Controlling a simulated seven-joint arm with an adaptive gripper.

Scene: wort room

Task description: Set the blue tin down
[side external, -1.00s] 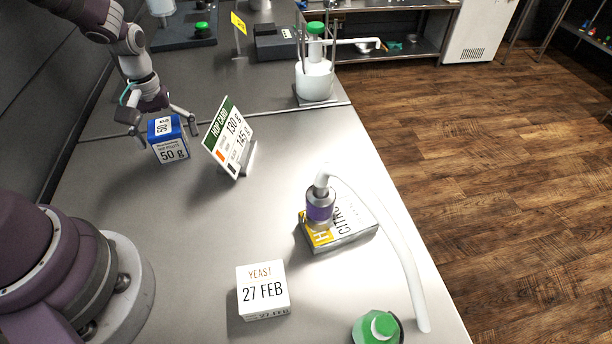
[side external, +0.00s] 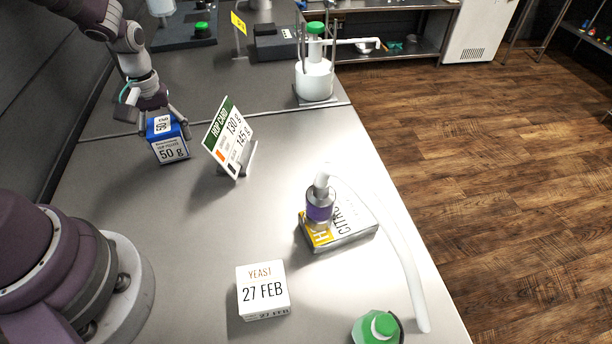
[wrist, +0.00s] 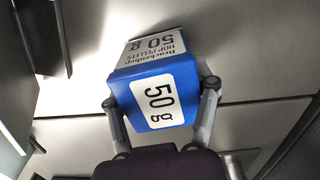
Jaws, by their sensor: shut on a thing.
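The blue tin (side external: 168,140) is a box with white labels reading 50 g. It stands near the left side of the steel worktop. My gripper (side external: 164,122) is above it with a finger on each side. In the wrist view the tin (wrist: 183,84) sits between the two fingertips of my gripper (wrist: 160,95), which are closed on its sides. The tin looks upright and at or very near the worktop surface; I cannot tell whether its base touches.
A hop card on a stand (side external: 228,138) is just right of the tin. A yeast box (side external: 263,290), a Citra box (side external: 345,232) with a purple-banded fitting and white hose (side external: 400,250), and a green-capped bottle (side external: 377,328) are nearer. The worktop (side external: 190,220) in front is clear.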

